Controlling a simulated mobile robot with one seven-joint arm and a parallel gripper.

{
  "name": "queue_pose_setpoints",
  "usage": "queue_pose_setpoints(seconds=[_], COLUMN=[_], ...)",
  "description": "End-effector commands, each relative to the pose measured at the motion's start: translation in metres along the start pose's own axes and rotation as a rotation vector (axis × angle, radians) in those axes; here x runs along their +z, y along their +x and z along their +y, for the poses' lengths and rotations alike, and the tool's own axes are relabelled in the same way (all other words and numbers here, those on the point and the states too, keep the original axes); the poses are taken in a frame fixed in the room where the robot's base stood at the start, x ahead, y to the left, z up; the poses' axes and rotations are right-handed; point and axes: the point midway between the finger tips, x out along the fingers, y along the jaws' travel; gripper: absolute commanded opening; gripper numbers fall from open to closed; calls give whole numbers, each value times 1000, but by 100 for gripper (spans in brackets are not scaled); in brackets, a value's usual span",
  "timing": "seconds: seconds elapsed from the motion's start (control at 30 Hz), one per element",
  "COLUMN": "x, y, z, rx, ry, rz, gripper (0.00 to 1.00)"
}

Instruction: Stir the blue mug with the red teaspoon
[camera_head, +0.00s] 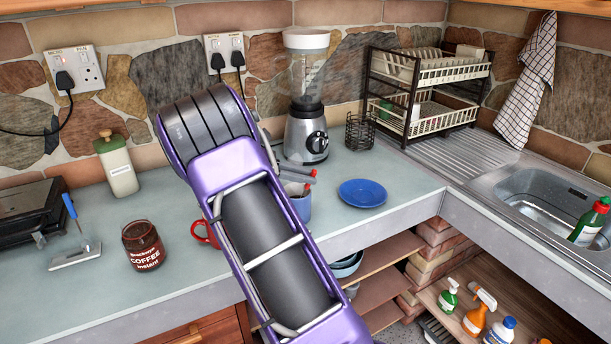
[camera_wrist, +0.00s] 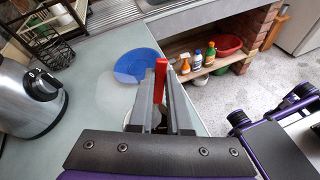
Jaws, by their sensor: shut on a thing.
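The blue mug (camera_head: 302,208) stands on the counter, partly hidden behind my arm in the head view. My gripper (camera_head: 298,180) is just above the mug, its grey fingers at the rim's height or slightly higher. My gripper also shows in the wrist view (camera_wrist: 167,82), where it is shut on the red handle of the teaspoon (camera_wrist: 159,80). Small red parts of the teaspoon (camera_head: 307,188) show by the fingers in the head view. The spoon's bowl is hidden, so I cannot tell how deep it sits in the mug.
A blue plate (camera_head: 362,193) lies right of the mug. A blender (camera_head: 305,130) stands behind it. A red mug (camera_head: 206,234) and a coffee jar (camera_head: 143,246) are to the left. The dish rack (camera_head: 425,85) and sink (camera_head: 550,195) are at the right. The counter's front edge is close.

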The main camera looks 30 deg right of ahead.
Motion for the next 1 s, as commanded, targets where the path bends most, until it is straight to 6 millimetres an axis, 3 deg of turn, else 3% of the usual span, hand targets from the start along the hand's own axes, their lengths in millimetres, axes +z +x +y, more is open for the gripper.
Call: queue_pose_setpoints(seconds=[1.0], x=[78], y=[-8], z=[0], rx=[0], ry=[1], rz=[0], gripper=[0])
